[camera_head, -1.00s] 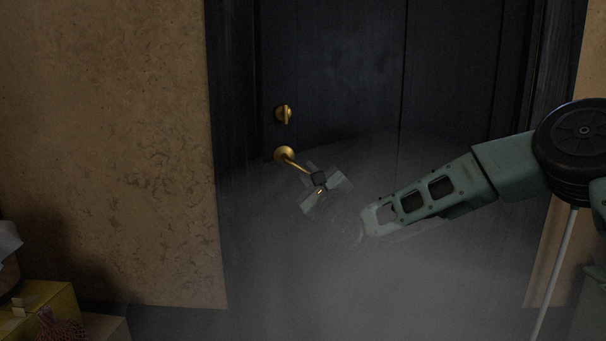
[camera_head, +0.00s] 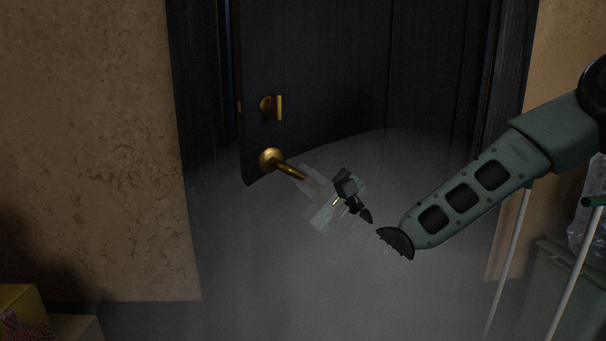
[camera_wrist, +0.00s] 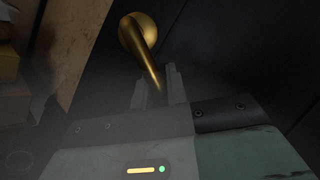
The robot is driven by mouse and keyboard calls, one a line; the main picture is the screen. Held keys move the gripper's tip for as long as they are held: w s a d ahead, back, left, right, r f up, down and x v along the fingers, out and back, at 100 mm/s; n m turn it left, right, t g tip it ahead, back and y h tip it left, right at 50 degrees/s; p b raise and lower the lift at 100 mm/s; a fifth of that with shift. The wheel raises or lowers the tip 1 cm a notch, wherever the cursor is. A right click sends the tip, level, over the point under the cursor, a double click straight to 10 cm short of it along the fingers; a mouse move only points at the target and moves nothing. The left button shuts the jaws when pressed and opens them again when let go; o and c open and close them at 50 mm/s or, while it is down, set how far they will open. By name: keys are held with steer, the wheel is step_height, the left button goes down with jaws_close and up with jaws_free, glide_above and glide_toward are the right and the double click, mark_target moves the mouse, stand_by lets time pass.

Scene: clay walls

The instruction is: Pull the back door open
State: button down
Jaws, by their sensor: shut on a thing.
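The dark back door (camera_head: 320,75) stands ajar, its left edge swung out from the frame toward me. Its brass lever handle (camera_head: 272,160) is on the door's left side, below a brass lock knob (camera_head: 272,107). My gripper (camera_head: 310,180) is shut on the outer end of the lever. In the wrist view the handle (camera_wrist: 147,45) runs down between my gripper's fingers (camera_wrist: 160,88). A grey haze veils the lower door and part of my gripper in the head view.
Clay-coloured wall (camera_head: 85,150) flanks the doorway on the left. Yellow boxes (camera_head: 22,305) sit at the lower left. A greenish bin (camera_head: 555,290) with a clear bag stands at the lower right. The floor in front of the door is hard to see through the haze.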

steer(key=c, duration=1.4)
jaws_free()
steer(key=shift+a+r, duration=0.1)
steer(key=shift+r, duration=0.15)
steer(key=shift+f, duration=0.1)
steer(key=p+v, duration=1.5)
steer(key=v, duration=0.2)
steer(key=shift+s, duration=0.2)
steer(key=shift+f, duration=0.1)
